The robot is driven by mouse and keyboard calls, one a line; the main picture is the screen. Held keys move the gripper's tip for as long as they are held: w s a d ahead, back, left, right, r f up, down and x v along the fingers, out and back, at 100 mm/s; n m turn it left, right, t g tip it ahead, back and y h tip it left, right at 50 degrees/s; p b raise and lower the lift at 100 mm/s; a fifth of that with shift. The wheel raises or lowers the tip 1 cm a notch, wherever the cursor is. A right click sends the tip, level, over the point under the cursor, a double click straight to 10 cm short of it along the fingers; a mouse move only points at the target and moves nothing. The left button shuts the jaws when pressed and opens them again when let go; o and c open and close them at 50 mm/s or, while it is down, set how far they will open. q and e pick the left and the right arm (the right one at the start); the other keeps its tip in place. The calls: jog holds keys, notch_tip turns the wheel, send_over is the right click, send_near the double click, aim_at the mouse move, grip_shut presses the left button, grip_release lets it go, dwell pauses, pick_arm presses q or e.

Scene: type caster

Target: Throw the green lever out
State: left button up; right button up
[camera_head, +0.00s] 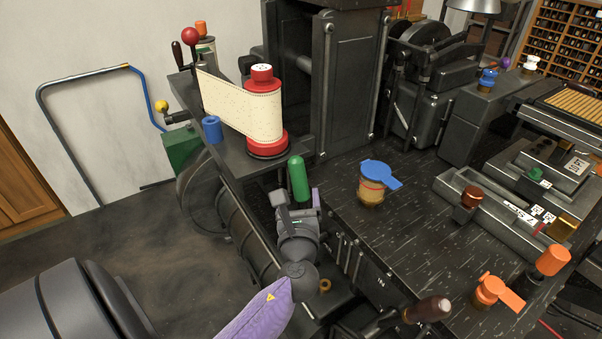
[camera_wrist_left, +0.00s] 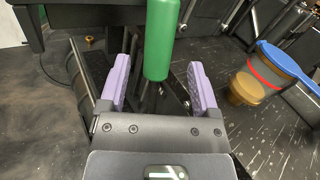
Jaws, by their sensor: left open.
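The green lever (camera_head: 298,179) has a rounded upright grip and stands at the near left edge of the black machine bed. In the left wrist view its green grip (camera_wrist_left: 161,38) hangs in from the top edge, in line with the space between my fingers. My left gripper (camera_head: 302,198) is at the lever's lower part in the head view. In the left wrist view its two purple fingers (camera_wrist_left: 158,82) are spread, one on either side of the lever's end, with visible gaps. The lever's base is hidden behind my gripper. My right gripper is in neither view.
A blue-lidded amber pot (camera_head: 372,185) stands right of the lever. A red spool (camera_head: 266,144) with a paper strip stands behind it on a shelf with a blue cylinder (camera_head: 212,129). A dark-handled lever (camera_head: 428,309) is at front right. The bed between pot and front edge is clear.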

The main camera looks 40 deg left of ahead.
aim_at(299, 184)
pick_arm(q)
jog(key=b+x, duration=0.1)
jog(key=x, duration=0.5)
jog(key=shift+w+a+f, duration=0.1)
jog(key=shift+w+a, duration=0.1)
grip_shut()
dwell(1.1)
